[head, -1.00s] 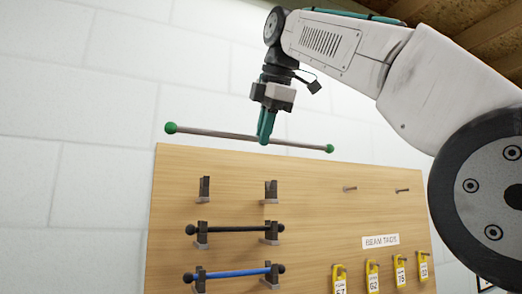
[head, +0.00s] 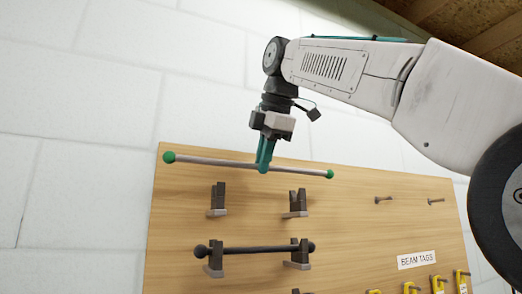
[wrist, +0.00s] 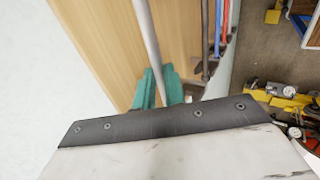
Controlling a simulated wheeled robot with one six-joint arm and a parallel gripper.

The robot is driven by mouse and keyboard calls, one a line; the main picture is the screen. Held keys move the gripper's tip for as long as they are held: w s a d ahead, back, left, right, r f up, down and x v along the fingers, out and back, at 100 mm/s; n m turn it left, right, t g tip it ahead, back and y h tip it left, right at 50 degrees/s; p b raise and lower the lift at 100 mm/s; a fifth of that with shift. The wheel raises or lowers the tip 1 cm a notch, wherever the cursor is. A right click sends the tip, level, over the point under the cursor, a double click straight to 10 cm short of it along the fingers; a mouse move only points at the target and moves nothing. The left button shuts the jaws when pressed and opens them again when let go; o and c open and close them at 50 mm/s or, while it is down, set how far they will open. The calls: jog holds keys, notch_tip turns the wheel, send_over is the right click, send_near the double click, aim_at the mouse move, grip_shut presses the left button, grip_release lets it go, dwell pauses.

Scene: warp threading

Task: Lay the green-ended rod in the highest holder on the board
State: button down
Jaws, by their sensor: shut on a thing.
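The green-ended rod (head: 215,162) is a grey bar with a green ball at each end. My gripper (head: 264,166) is shut on it near its middle, and the rod lies roughly level, tilted slightly down to the right. In the head view it shows above the highest holder, a pair of dark brackets (head: 218,199) and (head: 297,202) on the wooden board (head: 370,240). That holder is empty. In the wrist view the rod (wrist: 147,40) runs between the green fingers (wrist: 156,90).
A black rod (head: 255,250) lies in the holder below. Two pegs (head: 383,199) stick out at the upper right of the board. A "BEAM TAGS" label (head: 416,260) and several yellow tags (head: 438,285) are at the lower right. In the wrist view, a blue rod (wrist: 218,30) shows.

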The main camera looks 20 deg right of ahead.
jog(key=shift+f, duration=2.7)
jog(key=shift+f, duration=0.4)
jog(key=c, duration=1.4)
grip_release()
jog(key=v, duration=0.8)
jog(key=s+d+f+m+g, duration=0.1)
jog(key=s+f+m, duration=0.5)
jog(key=f, duration=1)
jog(key=s+d+f+m+g, duration=0.1)
jog(key=s+f+m, duration=0.5)
jog(key=f, duration=1.1)
jog(key=s+f+m+g, duration=0.3)
jog(key=s+f+m, duration=0.3)
jog(key=f, duration=1)
jog(key=shift+s+d+f, duration=0.2)
jog(key=shift+d, duration=0.2)
